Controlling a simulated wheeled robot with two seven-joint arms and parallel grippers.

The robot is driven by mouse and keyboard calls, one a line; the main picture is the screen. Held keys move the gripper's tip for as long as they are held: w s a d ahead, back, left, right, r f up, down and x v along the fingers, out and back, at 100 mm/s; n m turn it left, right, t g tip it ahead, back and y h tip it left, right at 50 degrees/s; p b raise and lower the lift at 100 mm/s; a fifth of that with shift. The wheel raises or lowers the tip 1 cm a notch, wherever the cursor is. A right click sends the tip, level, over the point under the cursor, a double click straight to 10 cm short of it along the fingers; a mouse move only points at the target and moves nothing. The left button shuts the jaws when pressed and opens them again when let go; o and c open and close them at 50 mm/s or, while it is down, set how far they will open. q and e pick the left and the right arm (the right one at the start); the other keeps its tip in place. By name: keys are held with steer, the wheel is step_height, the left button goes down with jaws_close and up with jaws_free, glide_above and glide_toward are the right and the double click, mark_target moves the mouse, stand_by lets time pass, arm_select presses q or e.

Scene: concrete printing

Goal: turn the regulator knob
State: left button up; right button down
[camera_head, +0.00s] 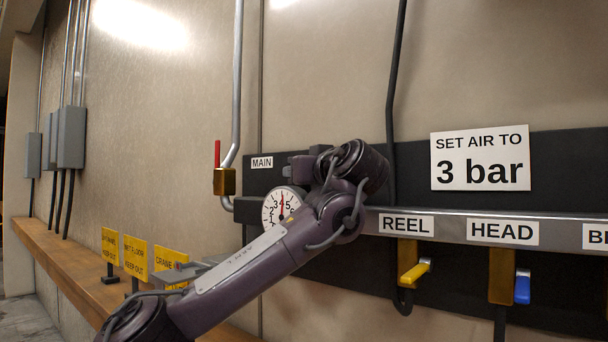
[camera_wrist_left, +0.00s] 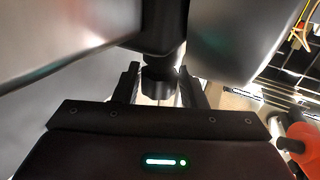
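The regulator knob (camera_wrist_left: 159,86) is a dark cylinder in the middle of the left wrist view, below a dark body. My left gripper (camera_wrist_left: 158,76) has one finger on each side of it, with a narrow gap visible on both sides, so it looks open around the knob. In the head view my left arm's wrist covers the knob and most of the gripper. The round white gauge (camera_head: 275,210) is partly covered by my arm; its red needle points nearly straight up, near the 4. My right gripper is not in view.
A sign (camera_head: 480,158) reads "SET AIR TO 3 bar". A rail (camera_head: 450,226) carries REEL and HEAD labels above a yellow-handled valve (camera_head: 413,273) and a blue-handled valve (camera_head: 522,288). A red-handled main valve (camera_head: 224,181) is left of the gauge. Yellow signs (camera_head: 136,262) stand on a ledge.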

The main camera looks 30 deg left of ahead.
arm_select(q)
steer(key=shift+o, duration=1.1)
steer(key=shift+a+f, duration=0.1)
steer(key=shift+w, duration=0.1)
steer(key=shift+d, duration=0.3)
steer(key=b+v, duration=0.2)
steer(key=v, duration=0.4)
steer(key=shift+s+d+f, duration=0.1)
steer(key=shift+s, duration=0.1)
steer(key=shift+s+d, duration=0.3)
steer(key=shift+d, duration=0.1)
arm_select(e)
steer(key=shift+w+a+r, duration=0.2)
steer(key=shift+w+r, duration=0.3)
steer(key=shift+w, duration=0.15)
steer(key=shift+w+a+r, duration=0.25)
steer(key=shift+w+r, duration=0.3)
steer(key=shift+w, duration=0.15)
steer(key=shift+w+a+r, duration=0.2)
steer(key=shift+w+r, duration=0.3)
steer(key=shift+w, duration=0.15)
